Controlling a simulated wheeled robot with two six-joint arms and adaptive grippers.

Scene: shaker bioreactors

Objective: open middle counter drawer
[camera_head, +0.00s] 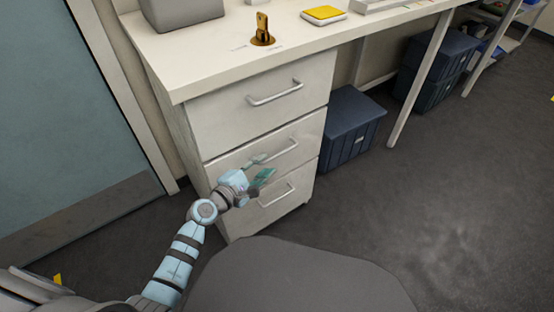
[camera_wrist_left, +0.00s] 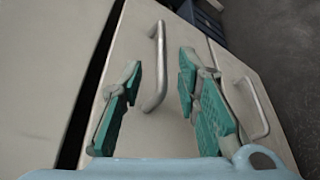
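The white counter drawer unit has three stacked drawers, each with a silver bar handle. The middle drawer (camera_head: 308,132) has its handle (camera_head: 282,151) just beyond my left gripper (camera_head: 260,168). In the left wrist view, the middle handle (camera_wrist_left: 158,65) lies between the two spread teal fingers of my left gripper (camera_wrist_left: 160,68), with space on both sides. The left gripper is open and holds nothing. A dark gap runs along the middle drawer's upper edge; I cannot tell whether the drawer is slightly out. My right gripper is not in view.
The top drawer (camera_head: 225,110) is above and the bottom drawer (camera_head: 303,182) below, both looking shut. A blue bin (camera_head: 345,135) stands under the counter to the right. A blue-grey door (camera_head: 60,130) is at left. Open floor (camera_head: 430,220) lies at right.

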